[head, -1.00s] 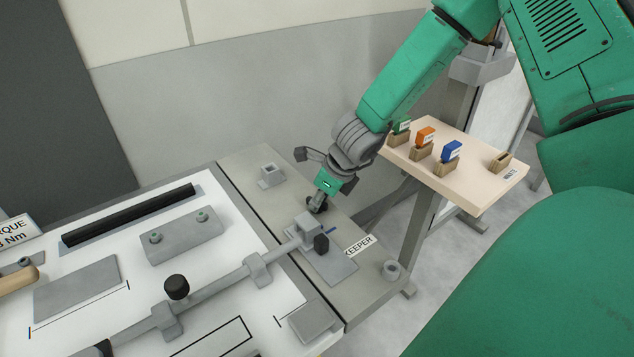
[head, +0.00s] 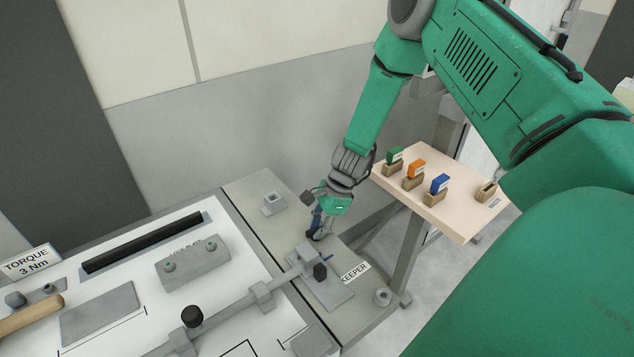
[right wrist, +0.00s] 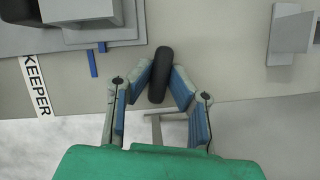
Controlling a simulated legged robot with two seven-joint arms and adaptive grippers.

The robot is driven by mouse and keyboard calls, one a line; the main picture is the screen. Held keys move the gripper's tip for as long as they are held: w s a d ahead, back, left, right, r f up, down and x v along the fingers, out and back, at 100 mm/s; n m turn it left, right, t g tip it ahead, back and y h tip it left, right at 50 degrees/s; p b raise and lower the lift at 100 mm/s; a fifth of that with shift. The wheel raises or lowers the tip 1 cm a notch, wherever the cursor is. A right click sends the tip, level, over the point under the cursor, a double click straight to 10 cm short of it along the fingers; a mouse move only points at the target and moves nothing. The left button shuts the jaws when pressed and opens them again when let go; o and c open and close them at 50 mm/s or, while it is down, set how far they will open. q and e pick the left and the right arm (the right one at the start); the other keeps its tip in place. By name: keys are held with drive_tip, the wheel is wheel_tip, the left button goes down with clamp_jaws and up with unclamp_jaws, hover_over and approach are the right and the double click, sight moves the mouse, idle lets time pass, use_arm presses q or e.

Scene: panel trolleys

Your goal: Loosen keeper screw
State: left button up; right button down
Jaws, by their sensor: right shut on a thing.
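My right gripper (head: 317,230) is low over the grey side ledge. In the right wrist view its blue-padded fingers (right wrist: 161,80) are shut on a dark, rounded rod-like piece (right wrist: 161,72). What lies under that piece is hidden. The KEEPER label (head: 355,272) is to its lower right in the head view and also shows in the right wrist view (right wrist: 36,86). A black knob (head: 320,271) sits on the grey end block of a long bar, beside the label and apart from my gripper. A short blue mark (head: 328,258) is near the block. My left gripper is out of view.
A grey square socket (head: 274,204) stands left of my gripper. A pale shelf (head: 445,215) at right carries green, orange and blue tags in holders, and one empty holder (head: 486,191). The bar (head: 228,312) crosses the white panel. A TORQUE 3 Nm sign (head: 27,263) stands far left.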

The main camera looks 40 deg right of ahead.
drive_tip(key=shift+w+n, duration=0.1)
drive_tip(key=shift+n, duration=0.5)
drive_tip(key=shift+n+g, duration=0.3)
drive_tip(key=c, duration=1.5)
unclamp_jaws()
drive_tip(key=shift+d+f, duration=0.1)
drive_tip(key=w+v, duration=0.1)
drive_tip(key=v, duration=1)
drive_tip(key=shift+s+d+r, duration=0.35)
drive_tip(key=shift+s+d, duration=0.05)
drive_tip(key=shift+s, duration=0.1)
